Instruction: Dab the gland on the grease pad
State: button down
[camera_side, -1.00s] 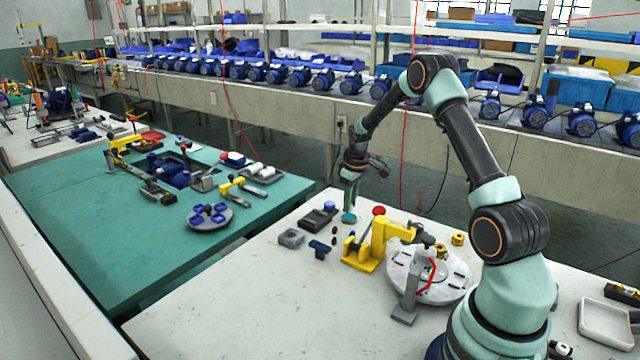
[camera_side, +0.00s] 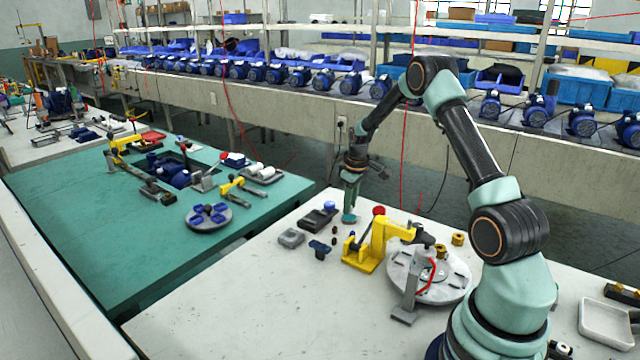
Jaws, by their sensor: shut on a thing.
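My gripper (camera_side: 350,208) hangs pointing down at the far edge of the white table, left of the yellow fixture. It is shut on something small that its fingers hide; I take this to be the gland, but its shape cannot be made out. A small teal round pad (camera_side: 349,218) lies on the table right under the fingertips; it looks like the grease pad. The fingertips overlap the pad in this view, and I cannot tell whether the held piece touches it.
A yellow fixture (camera_side: 378,243) with a red knob stands right of my gripper, beside a round grey plate (camera_side: 450,285). A dark tray (camera_side: 317,218) and a grey block (camera_side: 291,238) sit to the left. The table's front left is clear.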

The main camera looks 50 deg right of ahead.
jog(key=shift+f, duration=0.6)
dwell(1.2)
jog(key=shift+r, duration=3.6)
